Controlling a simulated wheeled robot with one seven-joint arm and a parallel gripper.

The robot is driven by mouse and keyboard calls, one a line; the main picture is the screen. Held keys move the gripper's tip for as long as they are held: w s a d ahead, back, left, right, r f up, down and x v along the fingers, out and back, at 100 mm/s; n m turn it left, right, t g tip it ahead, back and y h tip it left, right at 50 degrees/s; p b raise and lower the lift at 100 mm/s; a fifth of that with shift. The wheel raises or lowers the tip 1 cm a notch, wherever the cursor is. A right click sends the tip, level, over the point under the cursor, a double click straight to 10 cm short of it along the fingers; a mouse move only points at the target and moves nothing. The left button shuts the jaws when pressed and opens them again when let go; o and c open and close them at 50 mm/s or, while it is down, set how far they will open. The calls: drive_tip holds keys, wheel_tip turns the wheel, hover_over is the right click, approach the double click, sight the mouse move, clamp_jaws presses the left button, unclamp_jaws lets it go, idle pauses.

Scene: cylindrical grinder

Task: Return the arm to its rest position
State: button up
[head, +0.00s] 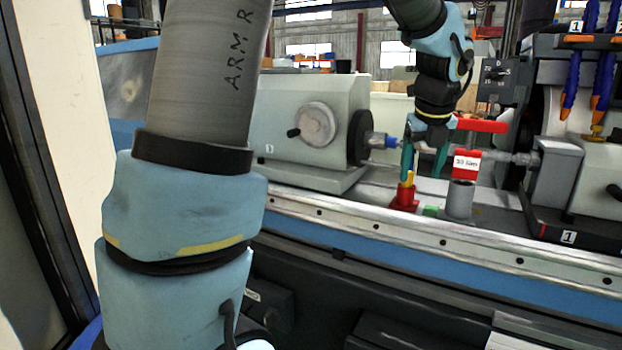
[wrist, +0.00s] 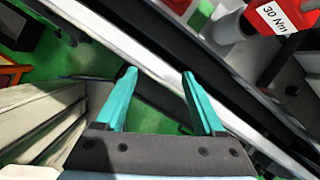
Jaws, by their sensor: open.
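My gripper (head: 424,165) is in the head view right of centre, pointing down in front of the grinder bed. Its two teal fingers are apart. In the wrist view my gripper (wrist: 159,74) is open, and no object is held between the fingers. Behind them a pale rail edge and green surface show. My arm comes down from the top of the head view to the gripper. The red tool labelled 30 Nm (head: 467,165) stands upright at a grey cylindrical holder (head: 459,200), just right of the fingers. It also shows at the wrist view's top right (wrist: 278,18).
A red holder with a yellow piece (head: 404,196) stands close under the left finger. A small green block (head: 430,211) lies beside it. The machine's front rail (head: 400,238) runs below.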

drive_tip(key=s+a+f+n+g, duration=0.1)
drive_tip(key=s+a+f+n, duration=0.2)
drive_tip(key=a+n, duration=0.6)
drive_tip(key=s+a+f+n, duration=0.3)
drive_tip(key=a+f+n, duration=0.3)
drive_tip(key=a+n, duration=0.4)
drive_tip(key=s+a+f+n+g, duration=0.1)
drive_tip(key=s+a+f+n, duration=0.2)
drive_tip(key=a+n, duration=0.7)
drive_tip(key=shift+s+f+n+g+y, duration=0.3)
drive_tip(key=shift+f+n, duration=0.85)
drive_tip(key=shift+n, duration=1.55)
